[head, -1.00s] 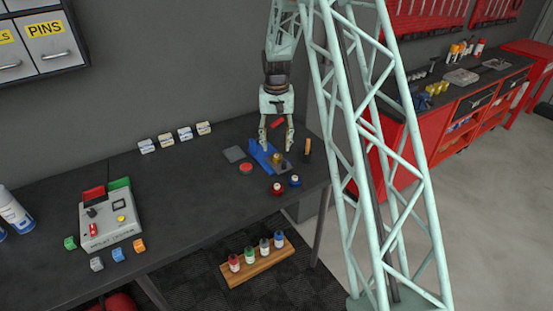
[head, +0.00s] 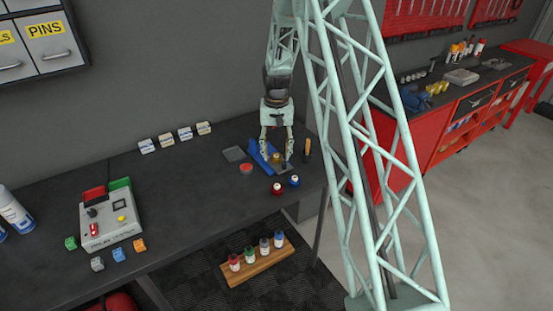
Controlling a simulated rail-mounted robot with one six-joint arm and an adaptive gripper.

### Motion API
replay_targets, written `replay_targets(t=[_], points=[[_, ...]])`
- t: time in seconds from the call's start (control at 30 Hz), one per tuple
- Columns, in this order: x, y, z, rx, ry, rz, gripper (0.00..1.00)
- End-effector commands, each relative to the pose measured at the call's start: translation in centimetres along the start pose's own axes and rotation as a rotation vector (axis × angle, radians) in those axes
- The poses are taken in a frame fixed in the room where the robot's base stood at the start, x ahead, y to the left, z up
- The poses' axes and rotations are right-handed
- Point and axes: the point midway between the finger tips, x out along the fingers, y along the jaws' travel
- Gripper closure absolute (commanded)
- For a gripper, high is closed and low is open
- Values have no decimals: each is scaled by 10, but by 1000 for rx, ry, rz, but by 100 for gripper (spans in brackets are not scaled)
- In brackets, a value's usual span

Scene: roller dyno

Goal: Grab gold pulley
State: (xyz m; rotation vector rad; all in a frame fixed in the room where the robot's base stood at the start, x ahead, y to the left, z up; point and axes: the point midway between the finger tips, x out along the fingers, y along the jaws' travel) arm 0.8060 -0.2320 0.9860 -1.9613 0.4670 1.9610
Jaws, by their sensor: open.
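The gold pulley (head: 276,158) is a small gold-coloured piece by the blue part (head: 262,155) near the right end of the dark workbench. My gripper (head: 276,158) points down over it with its two fingers spread, one on each side in the picture. The fingers look open. I cannot tell whether either finger touches the pulley.
A red disc (head: 246,169) and a grey plate (head: 234,154) lie to the left. An orange-handled item (head: 307,147) stands to the right. The bench's middle is clear.

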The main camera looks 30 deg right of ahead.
Motion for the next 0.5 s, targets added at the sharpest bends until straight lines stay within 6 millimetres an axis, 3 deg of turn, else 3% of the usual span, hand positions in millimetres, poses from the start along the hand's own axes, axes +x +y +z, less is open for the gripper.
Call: replay_targets(t=[0.2,0.5], points=[[0,0,0,0,0,0,56],[0,0,0,0,0,0,84]])
